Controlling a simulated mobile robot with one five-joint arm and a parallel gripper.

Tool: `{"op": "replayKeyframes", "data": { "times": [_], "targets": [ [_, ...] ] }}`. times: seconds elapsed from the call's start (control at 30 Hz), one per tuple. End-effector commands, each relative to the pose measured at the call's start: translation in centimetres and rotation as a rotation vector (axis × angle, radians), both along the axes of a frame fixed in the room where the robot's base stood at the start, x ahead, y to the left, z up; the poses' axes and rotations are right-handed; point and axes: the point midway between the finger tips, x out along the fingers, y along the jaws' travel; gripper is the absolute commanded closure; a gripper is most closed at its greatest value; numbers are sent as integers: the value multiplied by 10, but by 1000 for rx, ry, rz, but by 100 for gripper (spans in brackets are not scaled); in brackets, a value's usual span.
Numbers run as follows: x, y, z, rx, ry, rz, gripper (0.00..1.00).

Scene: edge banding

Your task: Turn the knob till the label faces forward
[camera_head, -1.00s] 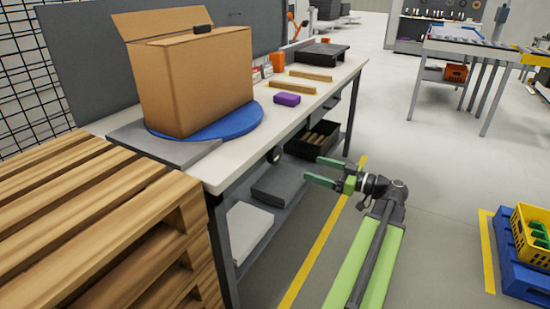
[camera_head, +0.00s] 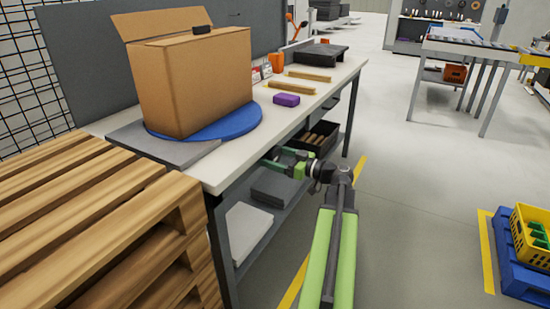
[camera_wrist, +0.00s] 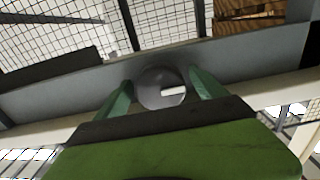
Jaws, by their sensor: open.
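The knob (camera_wrist: 156,94) is a dark grey round disc on the grey front rail of the workbench. A short white label mark (camera_wrist: 174,91) lies across its face, running from near the middle to the right in the wrist view. My gripper (camera_head: 273,157) is at the bench's front edge in the head view, where it covers the knob. In the wrist view, its two green fingers (camera_wrist: 160,78) are open, one on each side of the knob. I cannot tell whether either finger touches it.
The workbench top (camera_head: 234,160) carries a cardboard box (camera_head: 205,85) on a blue turntable (camera_head: 240,125), a purple block (camera_head: 286,100) and wooden strips. A wooden pallet stack (camera_head: 75,230) stands at the left. The floor to the right is clear up to a yellow crate (camera_head: 530,240).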

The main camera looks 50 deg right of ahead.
Motion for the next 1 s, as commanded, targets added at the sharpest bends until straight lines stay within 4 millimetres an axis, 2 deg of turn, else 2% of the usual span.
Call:
{"op": "replayKeyframes", "data": {
  "times": [0.07, 0.5, 0.53, 0.77, 1.0],
  "targets": [
    [0, 0, 0, 0, 0, 0, 19],
    [-1, -1, 0, 0, 0, 0, 77],
    [-3, 4, 0, 0, 0, -3, 79],
    [-2, -1, 0, 24, 7, -1, 79],
    [-3, -1, 0, 146, 38, -1, 79]
  ]
}}
